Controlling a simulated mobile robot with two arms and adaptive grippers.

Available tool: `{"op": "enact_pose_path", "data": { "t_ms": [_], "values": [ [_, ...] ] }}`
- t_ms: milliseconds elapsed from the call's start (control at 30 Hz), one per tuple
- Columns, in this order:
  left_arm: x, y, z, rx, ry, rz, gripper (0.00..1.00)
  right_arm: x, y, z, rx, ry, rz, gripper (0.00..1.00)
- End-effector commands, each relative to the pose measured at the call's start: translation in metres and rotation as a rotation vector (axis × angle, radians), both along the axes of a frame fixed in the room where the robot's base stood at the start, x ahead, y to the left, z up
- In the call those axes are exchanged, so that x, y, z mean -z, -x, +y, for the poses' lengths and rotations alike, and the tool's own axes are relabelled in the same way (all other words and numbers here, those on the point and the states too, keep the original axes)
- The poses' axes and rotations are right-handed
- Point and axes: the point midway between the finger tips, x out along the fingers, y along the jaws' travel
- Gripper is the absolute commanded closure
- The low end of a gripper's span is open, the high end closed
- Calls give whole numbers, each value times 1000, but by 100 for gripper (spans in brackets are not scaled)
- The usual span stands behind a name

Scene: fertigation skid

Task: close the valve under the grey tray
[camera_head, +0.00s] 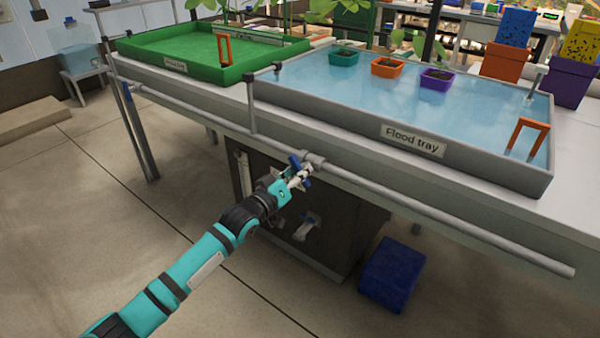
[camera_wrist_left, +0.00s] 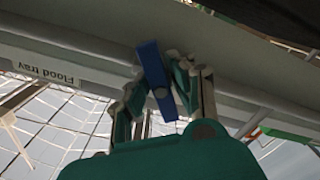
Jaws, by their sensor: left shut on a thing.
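The grey tray (camera_head: 340,113) is labelled "Flood tray", holds water and sits on the bench. A grey pipe (camera_head: 430,218) runs along the bench front below it, with a valve fitting (camera_head: 314,160) on it. The valve's blue handle (camera_head: 294,162) slants across the pipe's line; it also shows in the left wrist view (camera_wrist_left: 152,62). My left gripper (camera_head: 299,178) is shut on the blue handle, with a finger on each side of it in the left wrist view (camera_wrist_left: 163,95). The fingers partly hide the handle in the head view. My right gripper is not in view.
A green tray (camera_head: 150,46) stands to the left on the bench. A dark cabinet (camera_head: 340,215) is under the bench behind my gripper, with a small white fitting (camera_head: 307,227) on it. A blue bin (camera_head: 392,273) stands on the floor at right. The floor in front is clear.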

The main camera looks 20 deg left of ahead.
Motion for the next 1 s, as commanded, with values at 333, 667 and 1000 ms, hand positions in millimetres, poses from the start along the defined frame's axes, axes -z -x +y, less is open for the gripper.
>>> {"op": "enact_pose_path", "data": {
  "t_ms": [333, 667, 1000],
  "values": [
    [-2, 0, 1, -1, -106, -36, 100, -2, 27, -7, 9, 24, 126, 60],
    [-2, 0, 2, -1, -340, -121, 100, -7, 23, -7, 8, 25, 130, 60],
    [-1, -1, 2, -1, -531, -192, 100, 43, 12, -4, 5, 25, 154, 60]
  ]
}}
